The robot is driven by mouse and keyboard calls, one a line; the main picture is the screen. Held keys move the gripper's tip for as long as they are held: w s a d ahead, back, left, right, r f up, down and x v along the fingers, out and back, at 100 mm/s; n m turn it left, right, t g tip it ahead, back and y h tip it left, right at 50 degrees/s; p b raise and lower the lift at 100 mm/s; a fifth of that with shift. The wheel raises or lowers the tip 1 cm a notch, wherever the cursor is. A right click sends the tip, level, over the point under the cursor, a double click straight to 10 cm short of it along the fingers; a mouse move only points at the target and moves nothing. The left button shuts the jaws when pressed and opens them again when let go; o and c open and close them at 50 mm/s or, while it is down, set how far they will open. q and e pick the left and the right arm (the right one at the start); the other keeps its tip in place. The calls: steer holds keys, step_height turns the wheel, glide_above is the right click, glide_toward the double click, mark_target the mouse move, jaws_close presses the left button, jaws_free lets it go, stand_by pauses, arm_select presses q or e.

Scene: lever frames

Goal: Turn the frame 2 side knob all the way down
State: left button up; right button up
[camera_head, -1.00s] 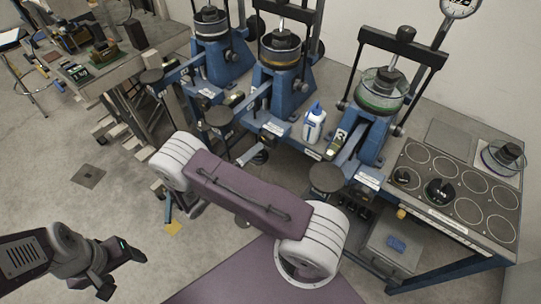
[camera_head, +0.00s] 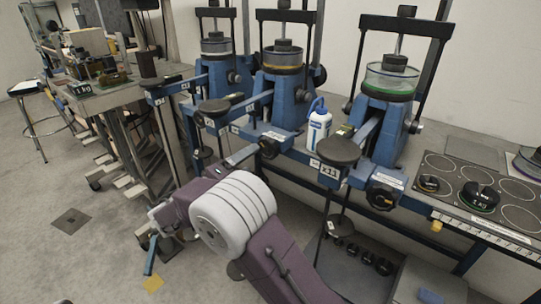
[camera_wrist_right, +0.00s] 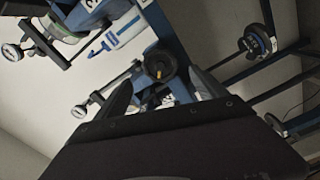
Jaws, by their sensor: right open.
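The middle lever frame, which I take to be frame 2, is blue with a yellow-ringed cell (camera_head: 283,62) on top. Its dark round side knob (camera_head: 268,147) sits low on its front. In the right wrist view the dark knob (camera_wrist_right: 160,65) shows ahead, between my two fingers and beyond their tips. My right gripper (camera_head: 248,154) is open and empty just left of the knob; my own arm partly hides it. It also shows in the right wrist view (camera_wrist_right: 161,92). I cannot tell whether a finger touches the knob. My left gripper is out of view.
A white-and-blue bottle (camera_head: 318,125) stands right of the middle frame. The right frame has its own knob (camera_head: 384,197) and a black round pan (camera_head: 338,150). Another blue frame (camera_head: 215,72) stands left. Weights (camera_head: 480,196) lie on the right bench top.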

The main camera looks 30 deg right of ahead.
mark_target(266, 149)
steer(key=p+x, duration=0.2)
steer(key=x, duration=0.7)
steer(key=shift+d, duration=0.15)
steer(key=shift+c, duration=0.6)
steer(key=shift+f, duration=0.1)
jaws_close()
steer(key=shift+p, duration=0.4)
steer(key=n+p, duration=0.2)
steer(key=p, duration=0.2)
steer(key=n+p, duration=0.3)
steer(key=p, duration=0.1)
steer(key=shift+r, duration=0.4)
jaws_free()
steer(key=shift+f+n, duration=0.25)
steer(key=shift+n, duration=0.05)
steer(key=shift+o, duration=0.6)
steer(key=shift+w+d+f, duration=0.1)
steer(key=shift+d, duration=0.1)
steer(key=shift+b+v, duration=0.75)
steer(key=shift+v, duration=2.4)
